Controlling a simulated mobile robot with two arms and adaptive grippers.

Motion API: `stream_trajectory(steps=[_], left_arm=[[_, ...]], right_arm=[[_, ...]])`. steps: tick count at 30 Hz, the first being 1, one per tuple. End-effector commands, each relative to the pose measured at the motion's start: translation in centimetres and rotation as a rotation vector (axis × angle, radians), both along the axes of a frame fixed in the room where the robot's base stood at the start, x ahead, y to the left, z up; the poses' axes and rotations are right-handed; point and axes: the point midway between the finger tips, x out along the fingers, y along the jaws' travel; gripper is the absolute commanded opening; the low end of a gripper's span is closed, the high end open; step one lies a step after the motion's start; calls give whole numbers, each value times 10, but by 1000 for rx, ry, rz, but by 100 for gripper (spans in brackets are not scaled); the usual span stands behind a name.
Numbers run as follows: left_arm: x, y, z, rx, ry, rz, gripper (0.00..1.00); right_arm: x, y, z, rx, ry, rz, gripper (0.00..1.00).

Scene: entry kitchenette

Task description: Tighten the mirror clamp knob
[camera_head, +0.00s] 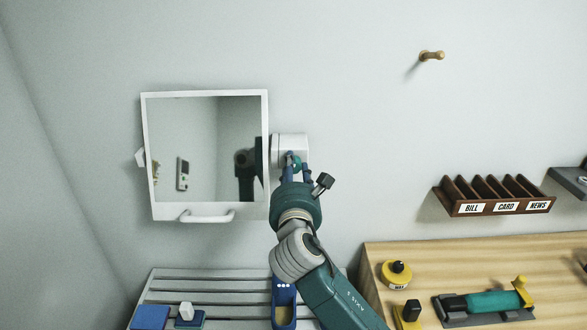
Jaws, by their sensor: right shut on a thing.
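The square mirror (185,125) in a white frame hangs on the wall at left, slightly tilted, with a white handle (208,216) at its bottom edge. A white clamp block (291,143) sits at its right side. My right gripper (297,166) reaches up from below, its blue fingers shut on a small teal knob (296,163) at the front of the block. The fingers hide part of the knob. My left gripper is not in view.
Below is a grey slatted surface (225,285) with blue items. At right, a wooden top (450,255) holds a yellow wax tin (397,274) and a teal-handled tool (495,302). Above it are a brown letter rack (495,195) and a wall peg (431,56).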

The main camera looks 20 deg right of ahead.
Motion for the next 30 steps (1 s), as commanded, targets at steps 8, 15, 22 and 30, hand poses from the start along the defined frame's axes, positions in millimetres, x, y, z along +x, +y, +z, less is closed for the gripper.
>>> stream_trajectory(steps=[8,15,22,30], left_arm=[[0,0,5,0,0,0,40],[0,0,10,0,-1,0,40],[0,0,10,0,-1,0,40],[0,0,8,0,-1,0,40]], right_arm=[[0,-1,3,134,-41,-1,6],[0,-1,2,339,-101,-2,6],[0,-2,2,551,-163,-2,6],[0,-2,0,799,-233,-2,6]])
